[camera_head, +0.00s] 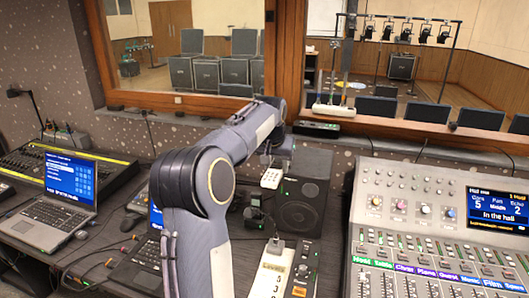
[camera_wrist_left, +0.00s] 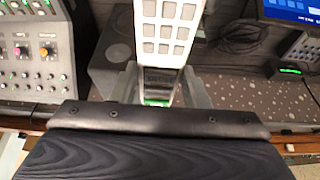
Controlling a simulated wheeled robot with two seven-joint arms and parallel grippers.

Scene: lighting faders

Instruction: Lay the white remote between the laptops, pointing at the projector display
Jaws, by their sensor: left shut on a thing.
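The white remote (camera_head: 271,178) hangs from my left gripper (camera_head: 272,158), held in the air in front of the black speaker. In the left wrist view the remote (camera_wrist_left: 168,28) shows its grid of grey buttons, with the gripper fingers (camera_wrist_left: 163,88) closed at its near end. One open laptop (camera_head: 70,182) with a blue screen stands at the left. A second laptop (camera_head: 148,252) is mostly hidden behind my left arm; part of its keyboard and a sliver of screen show. I cannot make out a projector display for certain. My right gripper is not in view.
A black speaker (camera_head: 308,208) stands behind the desk's middle. A large mixing console (camera_head: 435,235) fills the right, and a white labelled strip (camera_head: 272,272) lies at the front. A wooden-framed window runs behind.

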